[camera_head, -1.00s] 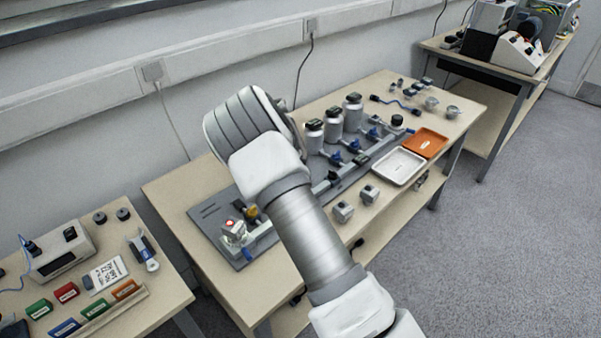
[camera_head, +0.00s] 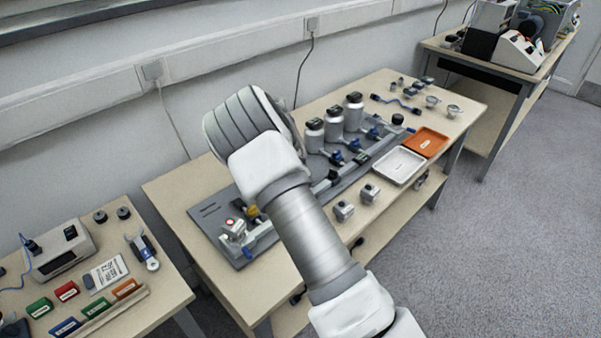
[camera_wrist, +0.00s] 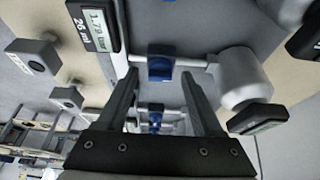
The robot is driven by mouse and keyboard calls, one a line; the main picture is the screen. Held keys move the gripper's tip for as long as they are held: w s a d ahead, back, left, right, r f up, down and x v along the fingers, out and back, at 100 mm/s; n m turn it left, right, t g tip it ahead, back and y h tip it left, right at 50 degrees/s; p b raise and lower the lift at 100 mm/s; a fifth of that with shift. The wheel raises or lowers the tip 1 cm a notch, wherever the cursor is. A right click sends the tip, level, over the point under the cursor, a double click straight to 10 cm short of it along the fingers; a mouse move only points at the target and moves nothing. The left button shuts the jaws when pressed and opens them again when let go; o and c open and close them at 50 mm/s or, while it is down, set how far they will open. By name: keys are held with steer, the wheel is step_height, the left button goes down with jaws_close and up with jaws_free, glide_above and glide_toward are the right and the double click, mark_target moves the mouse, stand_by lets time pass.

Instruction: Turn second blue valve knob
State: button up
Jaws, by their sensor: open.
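Blue valve knobs sit in a row on the grey board (camera_head: 208,214), below grey canisters; in the head view I see one at the left (camera_head: 337,158), one in the middle (camera_head: 354,145) and one at the right (camera_head: 373,133). In the wrist view, a near blue knob (camera_wrist: 160,68) lies between and just beyond the fingertips of my gripper (camera_wrist: 160,76). The gripper is open, with a gap on both sides of that knob. Another blue knob (camera_wrist: 155,117) shows lower, between the fingers. My arm hides the gripper in the head view. I cannot tell which knob is second.
A canister (camera_wrist: 240,78) with a black-framed gauge stands close to the right finger. A digital display (camera_wrist: 95,25) is near the left finger. A white tray (camera_head: 399,166), an orange tray (camera_head: 426,142) and small grey blocks (camera_head: 344,211) lie along the bench front.

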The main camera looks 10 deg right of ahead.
steer(key=p+v, duration=0.2)
steer(key=v, duration=1.5)
steer(key=shift+a+r, duration=0.15)
steer(key=s+d+r+n+y+p, duration=0.2)
steer(key=s+d+r, duration=0.1)
steer(key=s+r, duration=0.55)
steer(key=s+d+r+n+y+p, duration=0.2)
steer(key=s+d+r+n, duration=0.1)
steer(key=s+r, duration=0.5)
steer(key=s+r+n+t+p, duration=0.2)
steer(key=s+n, duration=0.4)
steer(key=s, duration=1.4)
steer(key=shift+d+r+t+p, duration=0.2)
steer(key=shift+r+t+p, duration=0.1)
steer(key=shift+r+t, duration=0.45)
